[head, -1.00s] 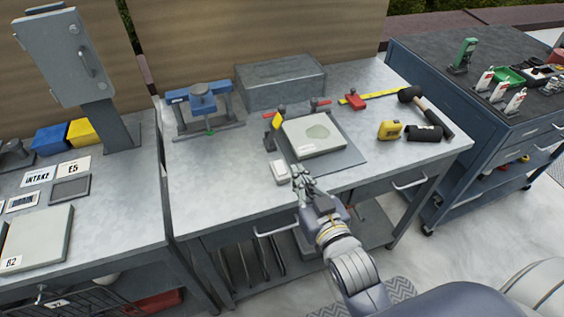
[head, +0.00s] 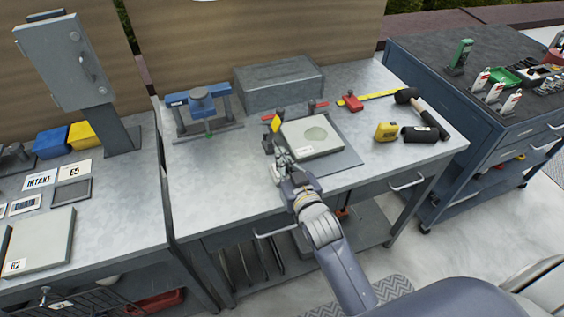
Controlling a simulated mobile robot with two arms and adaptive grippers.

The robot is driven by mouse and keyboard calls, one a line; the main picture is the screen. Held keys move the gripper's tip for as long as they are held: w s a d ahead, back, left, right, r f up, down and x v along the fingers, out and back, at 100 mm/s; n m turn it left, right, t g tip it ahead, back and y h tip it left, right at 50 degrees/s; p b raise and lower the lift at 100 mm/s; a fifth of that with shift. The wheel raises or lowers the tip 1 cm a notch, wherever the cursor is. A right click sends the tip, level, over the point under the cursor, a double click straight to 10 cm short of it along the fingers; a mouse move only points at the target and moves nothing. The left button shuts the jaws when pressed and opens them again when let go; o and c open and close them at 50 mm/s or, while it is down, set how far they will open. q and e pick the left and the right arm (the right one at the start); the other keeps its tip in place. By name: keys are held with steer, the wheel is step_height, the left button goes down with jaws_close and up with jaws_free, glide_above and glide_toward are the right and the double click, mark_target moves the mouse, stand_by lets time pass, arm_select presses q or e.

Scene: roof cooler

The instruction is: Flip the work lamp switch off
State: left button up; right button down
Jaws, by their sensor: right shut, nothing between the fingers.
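A small white box, which looks like the lamp switch (head: 274,174), sits on the middle bench near its front edge. My right gripper (head: 283,157) is shut and empty, right over or against this box, and hides most of it. I cannot tell whether the fingers touch it or which way its rocker lies. No work lamp can be made out clearly. My left gripper is not in view.
A pale plate (head: 312,137) lies on a dark mat (head: 347,159) just right of my gripper, with red-handled clamps behind. A blue vise-like tool (head: 203,103), grey box (head: 279,83), yellow tape measure (head: 388,131) and mallet (head: 428,116) stand around. The bench's left part is clear.

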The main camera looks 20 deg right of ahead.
steer(key=shift+f, duration=0.9)
steer(key=shift+w, duration=0.1)
